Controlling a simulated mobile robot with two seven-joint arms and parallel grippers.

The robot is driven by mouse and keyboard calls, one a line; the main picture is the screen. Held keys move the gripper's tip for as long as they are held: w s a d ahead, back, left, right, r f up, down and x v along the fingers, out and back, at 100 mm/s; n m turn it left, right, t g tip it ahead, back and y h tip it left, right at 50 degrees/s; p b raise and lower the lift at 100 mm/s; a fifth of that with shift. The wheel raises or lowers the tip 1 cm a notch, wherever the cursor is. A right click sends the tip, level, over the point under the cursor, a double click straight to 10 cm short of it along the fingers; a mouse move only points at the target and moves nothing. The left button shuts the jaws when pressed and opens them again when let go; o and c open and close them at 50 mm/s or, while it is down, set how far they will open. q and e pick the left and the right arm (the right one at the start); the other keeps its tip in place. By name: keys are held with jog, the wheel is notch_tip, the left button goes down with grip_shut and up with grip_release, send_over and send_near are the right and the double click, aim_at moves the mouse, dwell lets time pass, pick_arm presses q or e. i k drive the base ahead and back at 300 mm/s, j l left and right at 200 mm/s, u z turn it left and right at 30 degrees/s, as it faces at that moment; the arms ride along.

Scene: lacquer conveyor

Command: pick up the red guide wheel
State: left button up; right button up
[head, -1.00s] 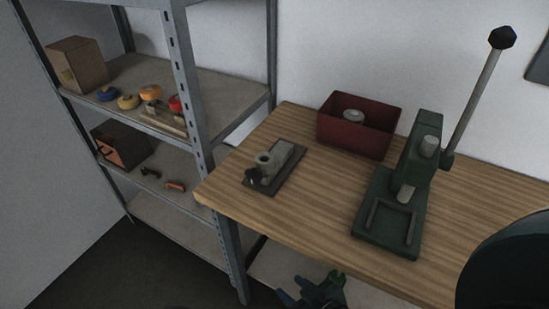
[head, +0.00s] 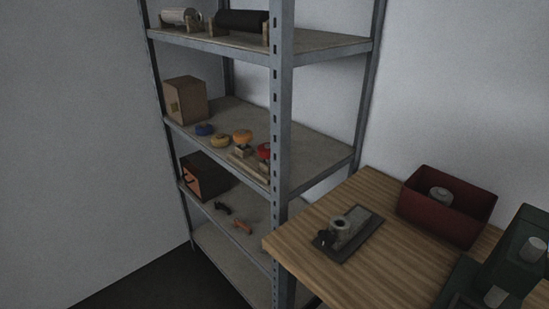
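The red guide wheel (head: 264,150) lies on the middle shelf (head: 317,154) of the metal rack, at the right end of a group of coloured wheels. The rack's front upright partly hides it. A yellow-orange wheel (head: 242,136), a dull yellow wheel (head: 220,140) and a blue wheel (head: 204,130) lie to its left. A small block-like part (head: 241,151) sits in front of it near the shelf edge. Neither of my grippers is in view.
The grey rack upright (head: 281,120) stands in front of the shelf's right part. A cardboard box (head: 186,99) is at the shelf's left. A wooden table (head: 315,226) with a fixture (head: 342,232), a red bin (head: 447,208) and a green press (head: 510,262) stands right. Floor shows at lower left.

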aim_at(263, 149)
jog(key=k+z, duration=0.1)
jog(key=k, duration=0.55)
jog(key=z, duration=3.35)
jog(key=k+j+z, duration=0.4)
jog(key=k+j, duration=2.4)
jog(key=j, duration=0.1)
